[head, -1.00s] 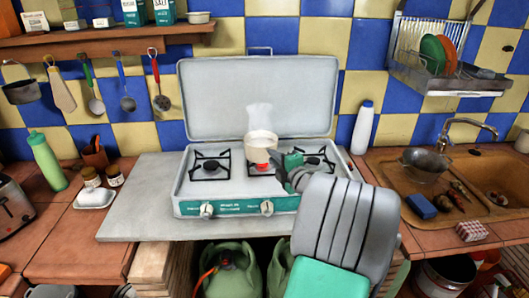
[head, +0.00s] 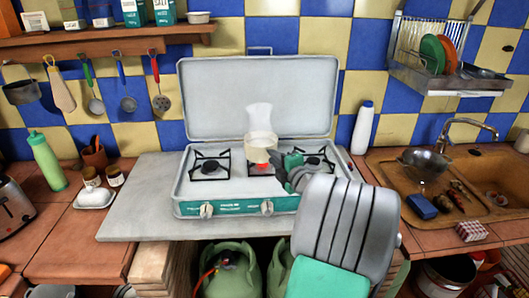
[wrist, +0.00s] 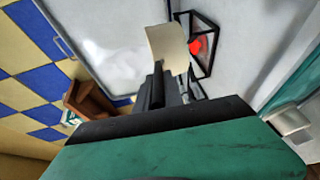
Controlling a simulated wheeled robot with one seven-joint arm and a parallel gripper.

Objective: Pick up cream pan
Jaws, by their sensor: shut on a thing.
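The cream pan (head: 260,148) is above the middle of the camping stove, with pale steam rising behind it. My gripper (head: 281,162) reaches it from the front right. In the wrist view the pale pan (wrist: 167,48) shows just beyond the fingers of my gripper (wrist: 174,85), which are close together on its near side. The gripper is shut on the pan, though the exact grip spot is partly hidden. A red glowing burner (wrist: 197,45) shows beside the pan in the wrist view. From the head view I cannot tell how far the pan is above the burner.
The stove (head: 240,205) has its lid (head: 255,95) raised behind the pan. A white bottle (head: 362,127) stands right of the stove, and a sink (head: 400,188) with a colander lies further right. The grey slab (head: 135,210) left of the stove is clear.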

